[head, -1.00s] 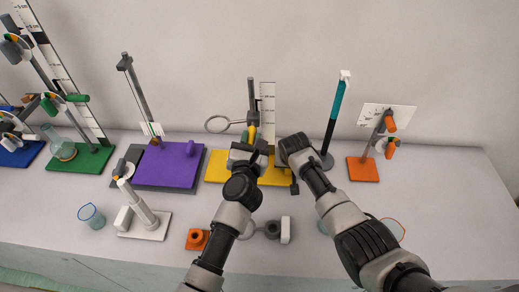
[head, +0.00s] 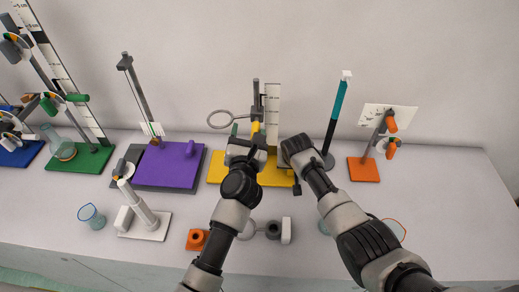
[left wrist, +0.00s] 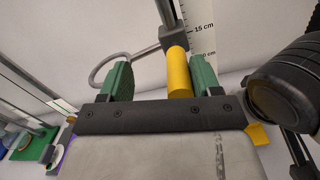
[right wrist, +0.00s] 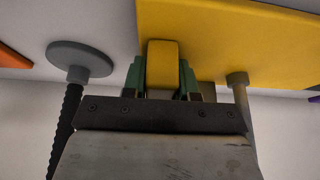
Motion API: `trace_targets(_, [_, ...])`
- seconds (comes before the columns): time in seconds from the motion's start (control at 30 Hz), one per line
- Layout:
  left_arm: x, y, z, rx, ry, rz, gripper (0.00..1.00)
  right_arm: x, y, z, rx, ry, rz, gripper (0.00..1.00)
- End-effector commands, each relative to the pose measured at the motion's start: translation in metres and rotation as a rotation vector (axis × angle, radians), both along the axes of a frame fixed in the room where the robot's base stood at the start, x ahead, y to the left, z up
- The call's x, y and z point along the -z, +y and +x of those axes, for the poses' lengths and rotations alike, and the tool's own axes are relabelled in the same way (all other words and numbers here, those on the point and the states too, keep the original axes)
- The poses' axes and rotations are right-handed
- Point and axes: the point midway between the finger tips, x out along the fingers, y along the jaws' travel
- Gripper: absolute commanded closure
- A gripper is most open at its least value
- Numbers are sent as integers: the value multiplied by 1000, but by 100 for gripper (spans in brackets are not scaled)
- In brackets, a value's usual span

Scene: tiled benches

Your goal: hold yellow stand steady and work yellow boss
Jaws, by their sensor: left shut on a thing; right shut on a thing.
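The yellow stand has a yellow base plate (head: 217,169), an upright rod with a ring, and a ruler behind. Its yellow boss (left wrist: 178,72) is a short cylinder on the rod clamp. My left gripper (head: 245,133) is at the boss. In the left wrist view its green fingers (left wrist: 161,82) stand either side of the boss, which lies close against the right finger. My right gripper (head: 290,148) is at the base's right part. In the right wrist view its fingers (right wrist: 162,78) are shut on a yellow block (right wrist: 162,62) at the base plate's edge. My arms hide part of the base.
A purple stand (head: 165,165) is close on the left. A teal and black rod (head: 336,110) on a grey foot and an orange stand (head: 363,168) are on the right. An orange block (head: 196,240) and a grey clamp (head: 273,230) lie in front.

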Motion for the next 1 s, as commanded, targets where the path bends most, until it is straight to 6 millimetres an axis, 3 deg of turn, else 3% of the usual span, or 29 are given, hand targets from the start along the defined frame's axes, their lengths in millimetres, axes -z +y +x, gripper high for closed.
trace_targets(0.03, [6, -15, -18, 7, 27, -40, 46, 3, -6, -1, 10, 6, -5, 100])
trace_targets(0.4, [14, -6, -69, 6, 32, -10, 46, 2, -4, 0, 9, 3, -3, 100])
trace_targets(1.0, [-15, -4, -76, 7, 29, 1, 46, 0, -1, 1, 6, -1, 2, 100])
